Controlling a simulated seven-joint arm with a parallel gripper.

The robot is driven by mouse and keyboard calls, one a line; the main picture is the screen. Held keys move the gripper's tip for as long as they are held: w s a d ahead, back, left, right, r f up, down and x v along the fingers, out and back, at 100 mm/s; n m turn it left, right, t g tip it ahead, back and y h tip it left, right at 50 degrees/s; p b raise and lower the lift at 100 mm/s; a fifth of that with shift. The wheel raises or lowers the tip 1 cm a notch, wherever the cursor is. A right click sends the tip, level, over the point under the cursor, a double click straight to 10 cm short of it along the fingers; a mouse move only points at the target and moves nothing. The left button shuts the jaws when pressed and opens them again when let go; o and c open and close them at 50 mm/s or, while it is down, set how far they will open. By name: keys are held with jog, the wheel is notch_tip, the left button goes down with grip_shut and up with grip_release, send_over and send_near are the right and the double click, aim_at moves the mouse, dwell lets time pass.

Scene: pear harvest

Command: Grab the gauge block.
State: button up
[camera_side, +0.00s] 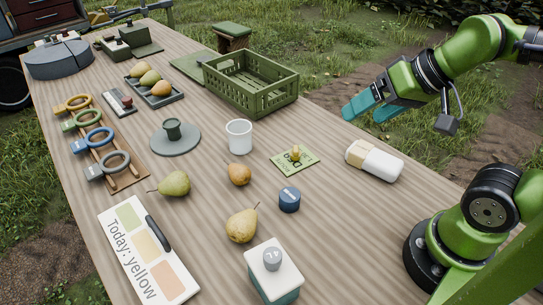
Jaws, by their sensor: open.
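My gripper (365,114) has teal fingers and is open and empty. It hangs in the air at the upper right, past the far right table edge in this view. I cannot tell for sure which thing is the gauge block. A white block with a cream end (374,160) lies on the table below my gripper, clear of it. A white and teal block (273,278) with a grey round piece on top stands at the near edge. A short dark blue cylinder (289,200) stands mid-table.
Pears (242,225) lie loose in the middle. A white cup (239,137), green card (295,160), grey disc (175,139), green crate (250,85) and pear tray (171,98) stand behind. Coloured rings (93,139) and a lettered board (147,255) are at the left. The right strip is mostly clear.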

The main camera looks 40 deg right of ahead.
jog(key=n+g+h, duration=0.2)
jog(key=n+g, duration=0.1)
jog(key=g, duration=0.4)
send_over(290, 195)
notch_tip(290, 195, down, 7)
jog(key=f, duration=1.1)
jog(key=shift+w+d+f, duration=0.25)
jog(key=shift+d+f, duration=0.05)
jog(key=shift+f, duration=0.05)
jog(key=shift+s+a+f, duration=0.1)
jog(key=shift+a+f, duration=0.05)
jog(key=shift+f, duration=1.25)
jog(key=shift+s+a+f, duration=0.1)
jog(key=shift+f, duration=1.25)
